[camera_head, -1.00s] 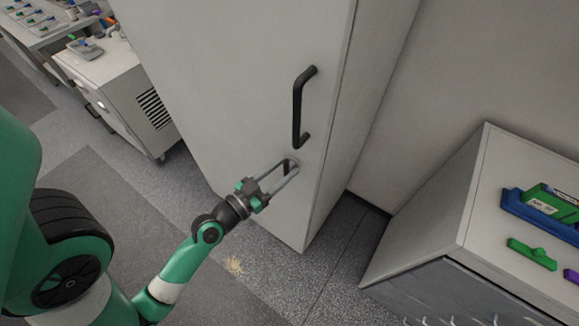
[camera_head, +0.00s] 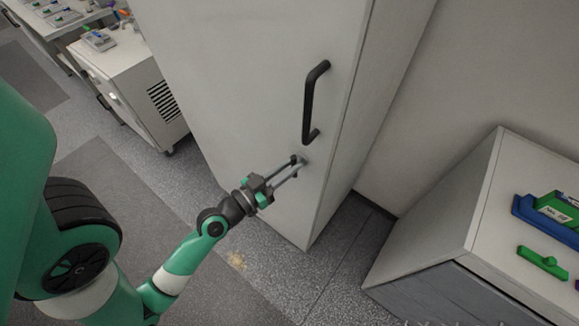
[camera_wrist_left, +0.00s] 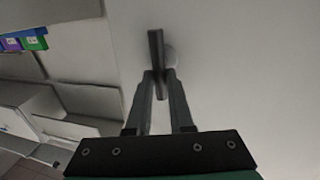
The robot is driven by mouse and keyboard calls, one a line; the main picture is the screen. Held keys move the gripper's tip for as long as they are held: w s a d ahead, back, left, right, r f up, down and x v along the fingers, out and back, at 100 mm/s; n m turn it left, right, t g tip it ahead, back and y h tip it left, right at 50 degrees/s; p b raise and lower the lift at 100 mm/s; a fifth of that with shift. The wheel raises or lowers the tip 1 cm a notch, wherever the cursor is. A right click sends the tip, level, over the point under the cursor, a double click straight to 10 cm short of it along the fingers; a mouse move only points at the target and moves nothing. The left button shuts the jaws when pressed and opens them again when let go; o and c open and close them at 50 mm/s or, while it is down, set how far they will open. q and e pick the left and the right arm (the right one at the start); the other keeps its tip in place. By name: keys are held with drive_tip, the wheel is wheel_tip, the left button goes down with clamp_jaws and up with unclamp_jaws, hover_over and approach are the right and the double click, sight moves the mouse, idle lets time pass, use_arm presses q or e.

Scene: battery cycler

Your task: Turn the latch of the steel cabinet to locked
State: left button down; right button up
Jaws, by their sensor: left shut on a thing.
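The steel cabinet (camera_head: 250,70) is a tall light-grey cabinet with its door closed and a black bar handle (camera_head: 309,100). Below the handle is the small dark latch (camera_head: 294,160), partly hidden by my fingers. In the left wrist view the latch (camera_wrist_left: 156,48) is a dark bar on a pale round base, and it lies between my fingertips. My left gripper (camera_head: 296,168) is shut on the latch; its two fingers also show in the left wrist view (camera_wrist_left: 160,84). My right gripper is not in view.
A white cabinet (camera_head: 440,215) with a green box (camera_head: 556,208) in a blue tray and a green part (camera_head: 543,262) on top stands at the right. A vented white unit (camera_head: 125,90) stands at the left.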

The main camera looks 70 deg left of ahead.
use_arm(q)
drive_tip(key=n+b, duration=0.1)
drive_tip(key=n, duration=0.2)
drive_tip(key=n+y+b, duration=0.1)
drive_tip(key=n, duration=0.2)
drive_tip(key=n+b, duration=0.1)
drive_tip(key=n, duration=0.2)
drive_tip(key=shift+s+a+f+t, duration=0.2)
drive_tip(key=shift+a+f+t, duration=0.1)
drive_tip(key=shift+f+t, duration=0.1)
drive_tip(key=n+y, duration=0.1)
drive_tip(key=n, duration=0.3)
drive_tip(key=shift+y+p, duration=0.3)
drive_tip(key=shift+s+f+n+g+y+p, duration=0.15)
drive_tip(key=shift+n+y+p, duration=0.1)
drive_tip(key=shift+n, duration=0.8)
drive_tip(key=shift+w+f+n+g+y+p, duration=0.1)
drive_tip(key=shift+n+y+p, duration=0.2)
drive_tip(key=shift+n, duration=0.8)
drive_tip(key=shift+s+f+n+g+y+p, duration=0.15)
drive_tip(key=shift+n+y+p, duration=0.1)
drive_tip(key=shift+n, duration=0.8)
drive_tip(key=shift+w+a, duration=0.1)
drive_tip(key=c, duration=0.8)
unclamp_jaws()
